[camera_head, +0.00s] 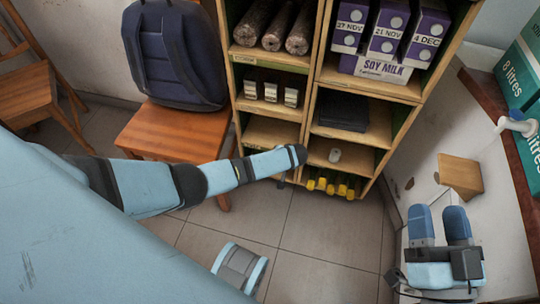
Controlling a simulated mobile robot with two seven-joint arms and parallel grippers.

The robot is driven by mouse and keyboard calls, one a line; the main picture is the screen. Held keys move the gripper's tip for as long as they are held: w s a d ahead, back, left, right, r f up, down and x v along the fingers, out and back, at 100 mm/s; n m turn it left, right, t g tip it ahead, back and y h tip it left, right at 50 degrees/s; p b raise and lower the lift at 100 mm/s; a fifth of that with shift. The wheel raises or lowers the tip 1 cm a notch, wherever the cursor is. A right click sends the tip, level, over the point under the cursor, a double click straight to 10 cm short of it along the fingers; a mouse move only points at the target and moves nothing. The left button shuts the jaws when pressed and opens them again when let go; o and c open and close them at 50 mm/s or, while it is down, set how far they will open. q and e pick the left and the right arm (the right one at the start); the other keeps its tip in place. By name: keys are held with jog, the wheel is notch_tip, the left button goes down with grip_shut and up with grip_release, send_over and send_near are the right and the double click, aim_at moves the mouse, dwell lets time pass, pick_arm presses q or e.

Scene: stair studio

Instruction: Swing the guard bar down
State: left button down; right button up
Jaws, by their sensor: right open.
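I cannot make out a guard bar for certain in the head view. My right gripper (440,213) is at the lower right, over the white surface. Its two blue fingers are apart with a narrow gap, and nothing shows between them. A tan wooden block (461,177) lies just beyond the fingertips, apart from them in the picture. My left arm reaches in from the left across the front of the shelf, and its gripper fingers do not show.
A wooden shelf unit (312,75) holds soy milk cartons (384,68), dark rolls and a black box (344,111). An orange chair (172,132) carries a dark backpack (174,55). Green boxes (518,80) and a white pump dispenser (517,125) stand at right. The tiled floor (322,235) between is open.

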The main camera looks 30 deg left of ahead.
pick_arm(q)
jog(key=w+d+f+b, duration=0.1)
jog(key=d+f+b, duration=0.2)
jog(key=f+b, duration=0.2)
jog(key=shift+d+f+y, duration=0.3)
jog(key=shift+d+f, duration=0.05)
jog(key=shift+f, duration=0.25)
pick_arm(e)
notch_tip(320, 180, down, 10)
jog(key=n+g, duration=0.1)
jog(key=g, duration=0.3)
jog(key=shift+w, duration=0.3)
pick_arm(q)
jog(key=shift+a, duration=0.15)
pick_arm(e)
jog(key=shift+r, duration=0.1)
